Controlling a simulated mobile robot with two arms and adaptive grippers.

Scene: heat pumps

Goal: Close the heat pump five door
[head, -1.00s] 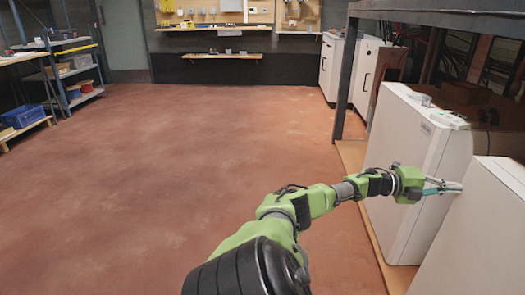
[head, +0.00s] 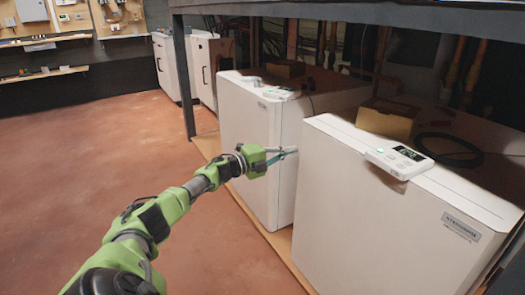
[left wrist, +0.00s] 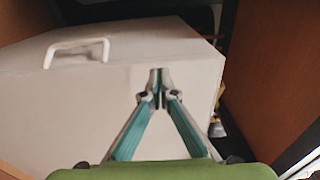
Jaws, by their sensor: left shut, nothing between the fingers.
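Two white heat pumps stand side by side in the head view, a nearer one (head: 385,215) with a control panel (head: 400,158) on top and a farther one (head: 248,125). No number five is readable, and I cannot tell which one is meant. My left gripper (head: 288,151) is at the gap between them, shut and empty. In the left wrist view, the shut fingertips (left wrist: 160,82) are in front of a white panel (left wrist: 70,105) with a white handle (left wrist: 77,47). I cannot tell whether they touch it or whether it is a door. My right gripper is out of view.
A dark metal frame post (head: 184,80) stands beyond the farther heat pump, with white cabinets (head: 205,65) behind it. A cardboard box (head: 388,118) sits behind the nearer unit. The red floor (head: 60,170) at left is open.

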